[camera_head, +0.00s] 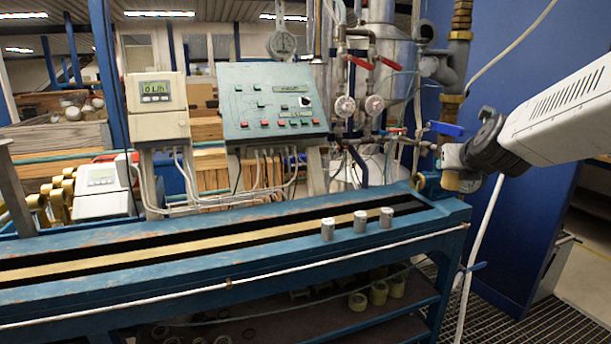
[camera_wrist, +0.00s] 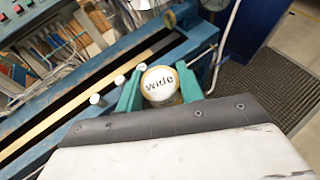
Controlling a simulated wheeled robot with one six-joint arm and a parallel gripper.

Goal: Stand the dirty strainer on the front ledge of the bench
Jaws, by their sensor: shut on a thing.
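My gripper (camera_wrist: 160,76) shows two teal fingers in the wrist view, shut on a round strainer (camera_wrist: 158,92) between them. The strainer's pale top reads "wide" and has a yellowish rim. In the head view my gripper (camera_head: 452,166) is at the right end of the bench, with the tan, dirty-looking side of the strainer (camera_head: 449,184) showing below it. The strainer looks upright and held above the bench's right end; the exact gap cannot be told. The blue bench (camera_head: 250,268) has a front ledge; its bare blue strip shows left of my gripper.
Three small grey cylinders (camera_head: 360,222) stand in a row on the bench, left of my gripper; they also show in the wrist view (camera_wrist: 120,80). The front ledge left of them is clear. Pipes and red-handled valves (camera_head: 360,62) rise behind. A white hose (camera_head: 130,302) runs along the front.

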